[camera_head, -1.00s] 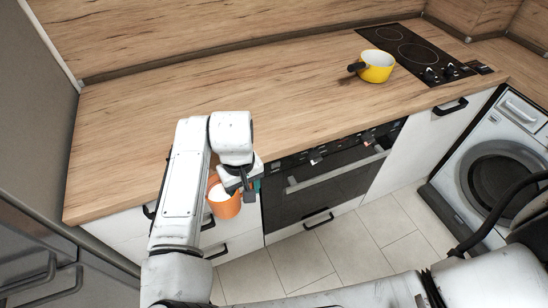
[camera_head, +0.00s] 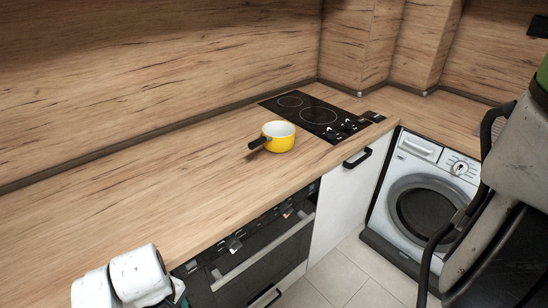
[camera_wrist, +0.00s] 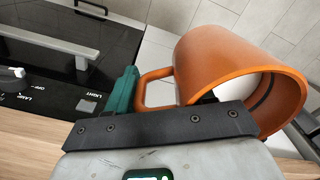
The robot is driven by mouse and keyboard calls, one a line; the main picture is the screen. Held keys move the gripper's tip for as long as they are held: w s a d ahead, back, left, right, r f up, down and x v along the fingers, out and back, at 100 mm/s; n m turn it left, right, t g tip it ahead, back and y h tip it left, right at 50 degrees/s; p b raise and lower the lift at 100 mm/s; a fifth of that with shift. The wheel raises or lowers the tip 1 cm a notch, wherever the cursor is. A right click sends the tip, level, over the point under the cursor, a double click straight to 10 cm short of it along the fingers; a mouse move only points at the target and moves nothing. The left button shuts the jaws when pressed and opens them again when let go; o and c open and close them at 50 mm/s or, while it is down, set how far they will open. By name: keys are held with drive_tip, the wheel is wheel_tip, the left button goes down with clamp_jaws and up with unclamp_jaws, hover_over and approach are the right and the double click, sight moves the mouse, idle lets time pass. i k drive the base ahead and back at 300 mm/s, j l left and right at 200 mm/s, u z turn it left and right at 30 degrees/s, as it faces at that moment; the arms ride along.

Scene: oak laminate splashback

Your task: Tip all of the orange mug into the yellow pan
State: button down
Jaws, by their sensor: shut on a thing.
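The yellow pan (camera_head: 279,144) stands upright on the worktop, just left of the hob. Its inside is white and its dark handle points left. My gripper (camera_wrist: 127,92) is shut on the orange mug (camera_wrist: 225,62) by its handle, in the wrist view. The mug's open rim faces the lower right of that view. Something pale shows inside the mug, but I cannot tell how much it holds. In the head view my wrist is at the bottom left, well away from the pan. The mug is out of that view.
The wooden worktop (camera_head: 150,190) is clear left of the pan. A black hob (camera_head: 318,116) lies behind and right of it. The oven (camera_head: 250,255) is below the front edge. A washing machine (camera_head: 425,200) stands at the right.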

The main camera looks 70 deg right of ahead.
sight(270, 141)
drive_tip(key=k+l, duration=0.15)
drive_tip(key=l, duration=0.2)
drive_tip(key=k+l+z, duration=0.15)
drive_tip(key=l, duration=0.2)
drive_tip(key=k+l, duration=0.15)
drive_tip(key=l, duration=0.2)
drive_tip(key=k+l+z, duration=0.1)
drive_tip(key=l, duration=0.3)
drive_tip(key=k+l, duration=0.15)
drive_tip(key=l, duration=0.2)
drive_tip(key=k+l+z, duration=0.15)
drive_tip(key=l, duration=0.25)
drive_tip(key=i, duration=0.05)
